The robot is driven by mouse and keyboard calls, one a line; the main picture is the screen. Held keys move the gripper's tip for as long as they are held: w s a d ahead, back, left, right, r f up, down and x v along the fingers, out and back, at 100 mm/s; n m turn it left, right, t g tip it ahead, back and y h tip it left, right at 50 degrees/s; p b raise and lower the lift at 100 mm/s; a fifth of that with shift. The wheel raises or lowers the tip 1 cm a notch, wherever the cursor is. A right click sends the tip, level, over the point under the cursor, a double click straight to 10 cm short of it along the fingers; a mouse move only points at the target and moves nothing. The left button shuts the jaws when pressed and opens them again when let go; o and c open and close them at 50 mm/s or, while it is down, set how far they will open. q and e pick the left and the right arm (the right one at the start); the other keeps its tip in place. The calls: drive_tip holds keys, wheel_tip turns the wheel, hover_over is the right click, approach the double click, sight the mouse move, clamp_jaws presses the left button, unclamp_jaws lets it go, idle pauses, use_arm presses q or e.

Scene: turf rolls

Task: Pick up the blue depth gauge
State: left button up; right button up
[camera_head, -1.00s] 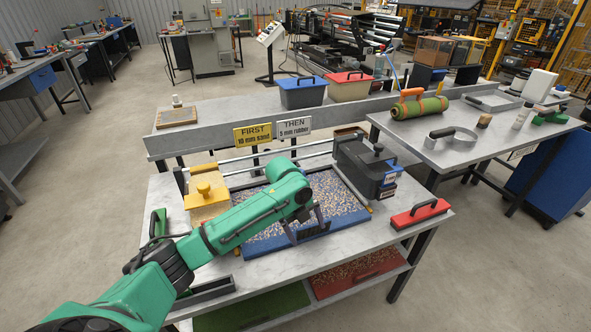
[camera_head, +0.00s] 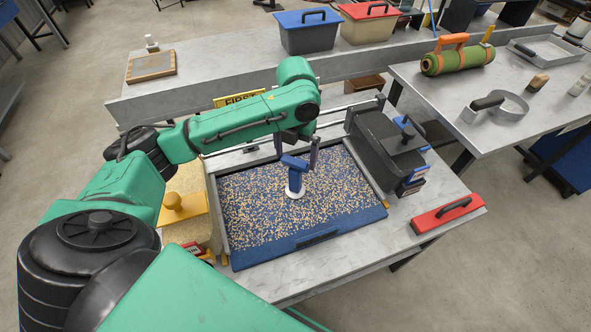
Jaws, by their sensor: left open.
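The blue depth gauge (camera_head: 295,178) stands upright on the speckled granules in the shallow blue-fronted tray (camera_head: 300,240). It has a blue crossbar at its top and a round white foot. My left gripper (camera_head: 296,153) is open above the tray, with one finger on either side of the gauge's top. I cannot tell whether the fingers touch it. My right gripper is not in view.
A black box hopper (camera_head: 385,140) stands at the tray's right side, and a yellow-lidded bin (camera_head: 185,212) at its left. A red float (camera_head: 447,213) lies on the table's right end. A yellow sign (camera_head: 240,98) is partly hidden behind my arm.

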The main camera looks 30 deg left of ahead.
sight(295, 173)
use_arm(q)
drive_tip(key=f, duration=0.3)
drive_tip(key=shift+w+a+f, duration=0.15)
drive_tip(key=shift+w, duration=0.05)
wheel_tip(295, 173, down, 4)
drive_tip(key=shift+w+a+f+p, duration=0.1)
drive_tip(key=shift+f+p, duration=0.15)
drive_tip(key=shift+p, duration=0.55)
drive_tip(key=shift+f, duration=0.5)
drive_tip(key=c, duration=1.3)
drive_tip(key=shift+c, duration=1.3)
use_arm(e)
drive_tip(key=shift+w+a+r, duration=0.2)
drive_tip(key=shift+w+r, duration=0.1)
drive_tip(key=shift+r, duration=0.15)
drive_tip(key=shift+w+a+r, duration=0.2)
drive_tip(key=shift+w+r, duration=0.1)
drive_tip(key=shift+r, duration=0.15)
